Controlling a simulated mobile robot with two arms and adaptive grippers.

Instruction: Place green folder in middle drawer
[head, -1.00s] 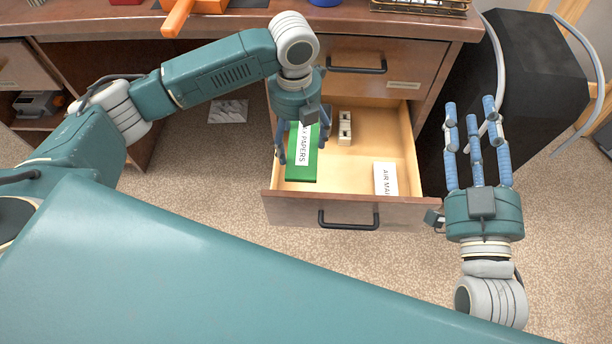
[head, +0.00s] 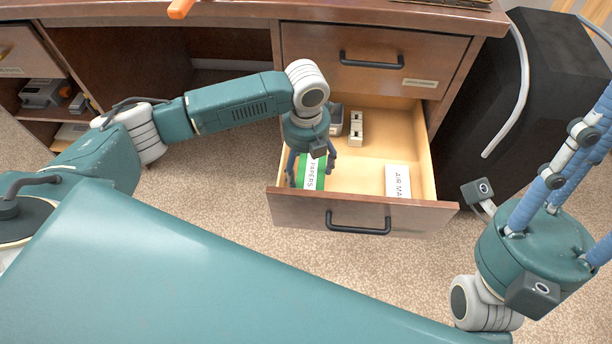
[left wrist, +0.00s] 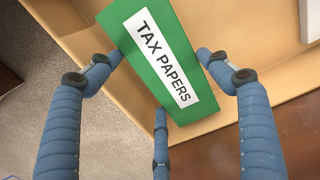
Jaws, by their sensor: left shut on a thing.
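The green folder (head: 304,172), labelled "TAX PAPERS", is inside the left part of the open drawer (head: 361,213), which sits below a shut drawer. My left gripper (head: 311,170) is over the folder, its fingers shut on it. In the left wrist view the folder (left wrist: 150,40) lies between the blue fingers (left wrist: 160,90), close to the pale drawer floor; whether it touches the floor I cannot tell. My right gripper (head: 585,165) is at the right edge, its fingers spread and empty, partly out of frame.
A white "AIR MAIL" item (head: 398,181) lies in the drawer's right part. A small pale item (head: 356,127) and a grey one (head: 336,118) are at its back. The shut drawer (head: 372,60) is above. A black case (head: 510,85) stands right of the desk.

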